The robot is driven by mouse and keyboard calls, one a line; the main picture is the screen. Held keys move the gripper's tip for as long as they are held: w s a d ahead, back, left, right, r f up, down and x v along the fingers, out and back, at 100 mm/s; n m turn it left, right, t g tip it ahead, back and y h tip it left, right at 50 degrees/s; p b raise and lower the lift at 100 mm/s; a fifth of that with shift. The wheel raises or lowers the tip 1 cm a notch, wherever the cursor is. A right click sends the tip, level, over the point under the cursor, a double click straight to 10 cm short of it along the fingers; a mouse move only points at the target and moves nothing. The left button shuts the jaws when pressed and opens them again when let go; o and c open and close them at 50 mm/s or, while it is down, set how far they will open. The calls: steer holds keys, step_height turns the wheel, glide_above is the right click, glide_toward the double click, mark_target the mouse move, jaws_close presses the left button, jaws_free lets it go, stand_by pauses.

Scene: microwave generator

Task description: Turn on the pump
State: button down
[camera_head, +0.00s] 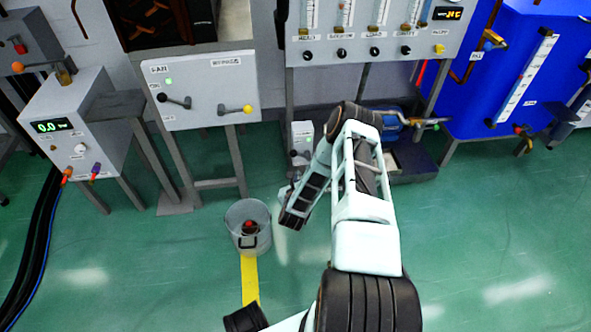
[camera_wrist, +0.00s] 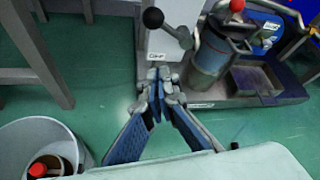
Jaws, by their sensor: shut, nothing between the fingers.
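A small white box (camera_wrist: 165,40) with a hard-to-read label stands upright in the wrist view, just beyond my gripper (camera_wrist: 160,90). A lever with a black knob (camera_wrist: 152,18) sticks out at its upper left. The white box (camera_head: 302,134) also shows in the head view, left of my arm. A grey cylinder with a blue motor-like unit (camera_wrist: 260,42) stands to its right in the wrist view; I cannot tell for sure which is the pump. My gripper is shut and empty, its fingertips in front of the box's lower part. Whether they touch it is unclear.
A clear bucket (camera_head: 240,212) with a red-capped item in it stands on the floor left of my arm. A red knob (camera_wrist: 237,5) tops a rod by the cylinder. Wall panels (camera_head: 200,88) and a blue tank (camera_head: 500,60) line the back. Green floor is free at right.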

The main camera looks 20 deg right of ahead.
steer(key=shift+d+v, duration=0.25)
steer(key=shift+v, duration=1.05)
steer(key=shift+r, duration=0.1)
